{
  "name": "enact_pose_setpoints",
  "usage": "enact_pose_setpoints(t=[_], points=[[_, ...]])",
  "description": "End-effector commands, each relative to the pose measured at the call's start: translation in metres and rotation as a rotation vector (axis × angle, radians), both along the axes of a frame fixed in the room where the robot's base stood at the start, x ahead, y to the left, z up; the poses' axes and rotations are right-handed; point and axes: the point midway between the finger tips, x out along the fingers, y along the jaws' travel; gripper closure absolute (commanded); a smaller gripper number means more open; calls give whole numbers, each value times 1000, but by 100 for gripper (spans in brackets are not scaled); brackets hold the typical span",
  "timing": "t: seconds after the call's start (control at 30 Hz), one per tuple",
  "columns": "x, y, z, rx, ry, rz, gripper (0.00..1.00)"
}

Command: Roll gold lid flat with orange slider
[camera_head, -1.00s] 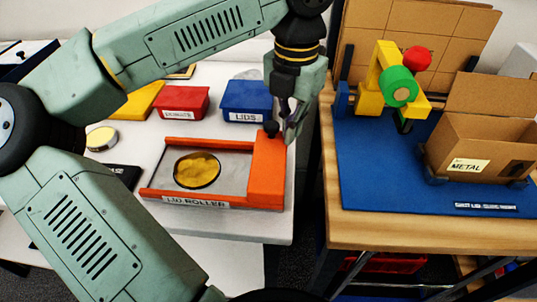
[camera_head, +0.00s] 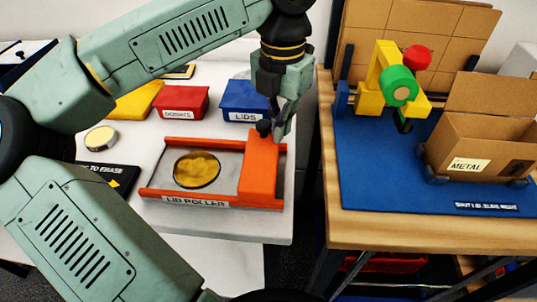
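The gold lid (camera_head: 197,170) lies on the grey bed of the lid roller (camera_head: 200,202), inside its orange rails, left of the slider.
A red bin (camera_head: 182,103) and a blue LIDS bin (camera_head: 245,99) stand behind the roller. A round tin (camera_head: 101,139) and a dark sign (camera_head: 108,177) lie to the left. A blue mat (camera_head: 390,185) with a METAL box (camera_head: 482,153) covers the right table, across a gap.

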Motion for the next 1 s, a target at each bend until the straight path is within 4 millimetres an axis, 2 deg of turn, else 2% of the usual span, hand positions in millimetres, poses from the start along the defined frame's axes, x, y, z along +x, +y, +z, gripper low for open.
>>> enact_pose_setpoints(t=[1.0], points=[[0, 73, 0, 1, 0, 5, 100]])
